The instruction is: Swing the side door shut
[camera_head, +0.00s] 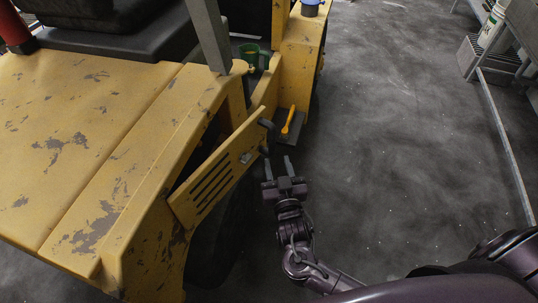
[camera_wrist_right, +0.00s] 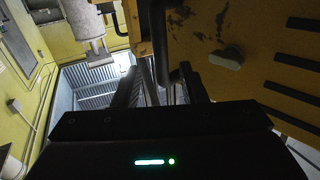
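The side door (camera_head: 217,178) is a yellow panel with black slots on the yellow vehicle. It stands ajar, angled out from the body with a dark gap behind it. A dark bar handle (camera_head: 266,124) sits near its free end, and a small grey latch (camera_head: 246,158) is on its face. My right gripper (camera_head: 277,163) is open and empty just outside the door's free end, fingers pointing toward the handle. In the right wrist view, the door (camera_wrist_right: 265,65) fills the right side, and the dark handle (camera_wrist_right: 182,75) appears near the fingers; contact is unclear. My left gripper is not in view.
The worn yellow vehicle body (camera_head: 90,150) fills the left. A step (camera_head: 288,126) with a yellow-orange tool lies just beyond the door. The grey floor (camera_head: 400,130) to the right is clear.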

